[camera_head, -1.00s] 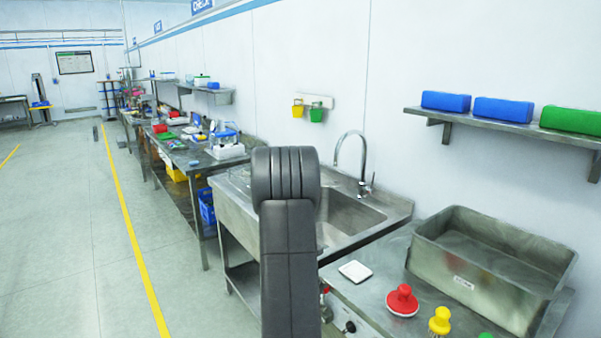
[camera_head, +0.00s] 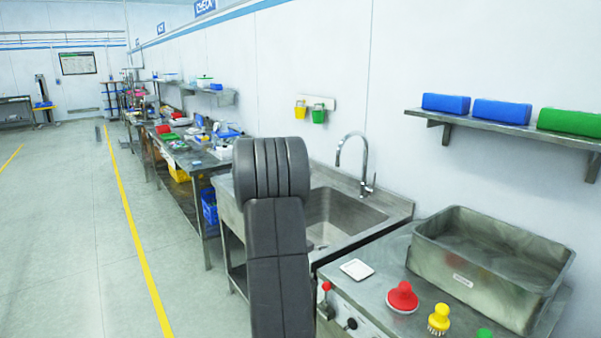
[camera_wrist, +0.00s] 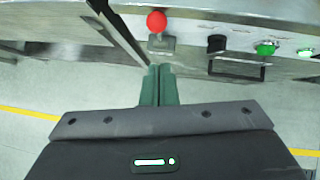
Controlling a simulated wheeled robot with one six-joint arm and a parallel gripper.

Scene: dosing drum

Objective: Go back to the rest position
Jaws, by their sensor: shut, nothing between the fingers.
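My gripper (camera_wrist: 158,72) shows in the wrist view with its two green fingers pressed together and nothing between them. The fingertips lie just below a red ball knob (camera_wrist: 157,21) on the steel front panel, apart from it as far as I can tell. In the head view my dark arm stands upright in front of the sink and hides part of it. The gripper itself does not show in that view.
The panel carries a black knob (camera_wrist: 216,44) and a green button (camera_wrist: 266,48). A steel basin (camera_head: 480,283), a red-handled tool (camera_head: 402,297) and a yellow one (camera_head: 439,319) stand on the counter at right. The sink (camera_head: 340,215) is behind my arm. The floor at left is clear.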

